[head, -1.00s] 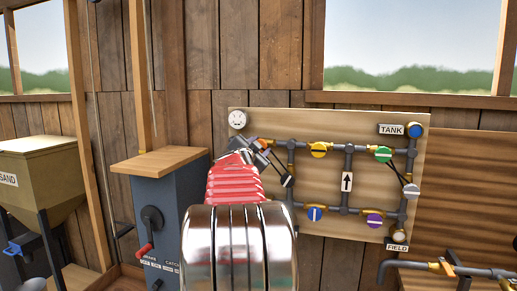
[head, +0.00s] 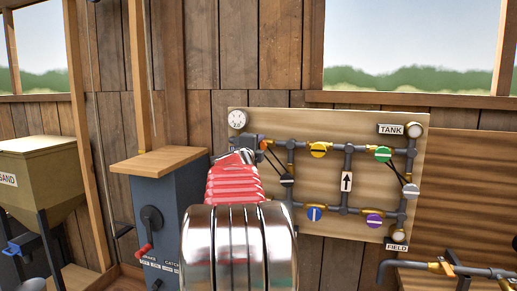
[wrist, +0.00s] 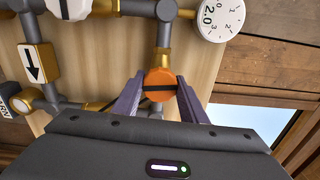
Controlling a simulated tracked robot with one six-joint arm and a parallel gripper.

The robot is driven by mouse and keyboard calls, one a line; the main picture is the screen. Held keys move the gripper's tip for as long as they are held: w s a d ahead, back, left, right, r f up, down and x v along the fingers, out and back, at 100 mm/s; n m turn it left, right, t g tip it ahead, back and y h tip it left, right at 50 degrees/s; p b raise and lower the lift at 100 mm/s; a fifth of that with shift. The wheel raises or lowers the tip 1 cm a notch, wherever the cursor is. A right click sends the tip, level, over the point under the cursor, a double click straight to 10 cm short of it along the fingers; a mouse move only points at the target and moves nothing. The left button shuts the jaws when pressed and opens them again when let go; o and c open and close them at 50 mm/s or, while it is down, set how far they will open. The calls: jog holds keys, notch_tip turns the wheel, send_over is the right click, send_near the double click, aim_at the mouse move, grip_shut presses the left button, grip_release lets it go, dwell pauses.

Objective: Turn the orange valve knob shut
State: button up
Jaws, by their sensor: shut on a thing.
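The orange valve knob (wrist: 160,84) sits on a grey pipe in the wrist view, with a dark bar across its face. The bar lies across the line of the pipe. My gripper (wrist: 158,92) is shut on the knob, one finger on each side. In the head view a sliver of the orange knob (head: 264,144) shows at the upper left of the pipe board (head: 262,228); my arm and gripper hide most of the rest.
A round gauge (head: 237,119) is close above the knob. Yellow (head: 318,150), green (head: 382,154), blue (head: 314,214) and purple (head: 374,221) knobs sit on the same pipes. The TANK lamp (head: 415,130) is pale. A grey cabinet (head: 178,215) with a red-handled crank stands left.

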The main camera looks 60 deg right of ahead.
jog(key=shift+s+d+f+m, duration=0.1)
jog(key=shift+s+f+m, duration=0.1)
jog(key=shift+m, duration=0.7)
jog(key=o, duration=0.8)
jog(key=shift+o, duration=1.3)
jog(key=shift+w+r, duration=0.1)
jog(key=s+a, duration=0.2)
jog(key=a, duration=1.1)
jog(key=shift+a, duration=0.35)
